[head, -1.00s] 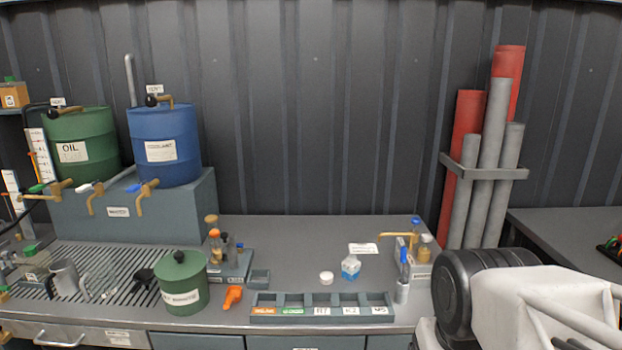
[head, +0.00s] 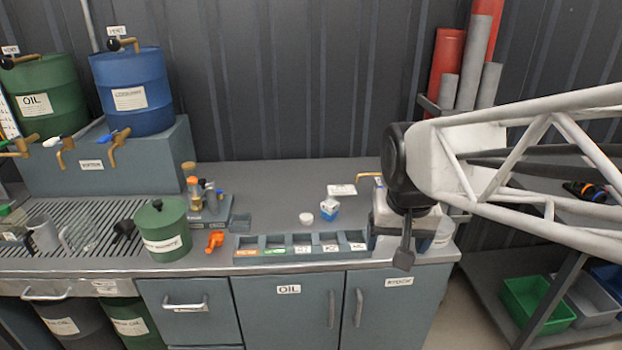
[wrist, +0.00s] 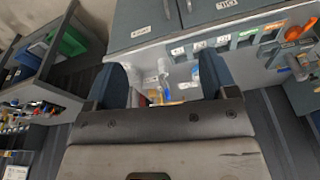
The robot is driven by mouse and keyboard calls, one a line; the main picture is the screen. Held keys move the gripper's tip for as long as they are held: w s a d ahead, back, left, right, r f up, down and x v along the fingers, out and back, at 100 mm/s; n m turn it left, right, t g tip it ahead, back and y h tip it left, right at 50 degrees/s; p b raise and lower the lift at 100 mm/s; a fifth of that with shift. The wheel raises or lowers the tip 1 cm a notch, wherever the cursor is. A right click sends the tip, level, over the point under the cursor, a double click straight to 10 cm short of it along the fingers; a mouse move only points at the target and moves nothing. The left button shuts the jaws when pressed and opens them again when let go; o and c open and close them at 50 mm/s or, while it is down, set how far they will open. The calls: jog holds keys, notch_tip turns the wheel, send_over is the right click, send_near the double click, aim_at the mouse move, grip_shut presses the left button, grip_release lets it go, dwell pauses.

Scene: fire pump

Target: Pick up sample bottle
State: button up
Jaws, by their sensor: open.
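The sample bottle (head: 329,209) is a small clear bottle with blue liquid, upright on the grey bench behind the slotted tray. My gripper (head: 404,258) points down over the bench's front right, to the right of the bottle and apart from it. In the wrist view, my gripper's two dark fingers (wrist: 161,64) are spread with nothing held between them.
A white cap (head: 306,218) lies left of the bottle. The slotted tray (head: 300,252) stands in front, with a white label card (head: 342,190) behind. A green pot (head: 162,235) and orange funnel (head: 215,241) are left. My arm hides much of the right-hand stand.

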jog(key=w+m, duration=0.2)
jog(key=w, duration=0.9)
jog(key=m+g, duration=0.2)
jog(key=m, duration=0.3)
send_over(330, 197)
jog(key=s, duration=0.1)
notch_tip(330, 197, down, 16)
jog(key=shift+r, duration=0.1)
jog(key=shift+w+a+f+m, duration=0.1)
jog(key=shift+w+f+m, duration=0.2)
jog(key=shift+w+f, duration=0.15)
jog(key=shift+f, duration=0.1)
jog(key=shift+f, duration=1.15)
jog(key=shift+f, duration=0.15)
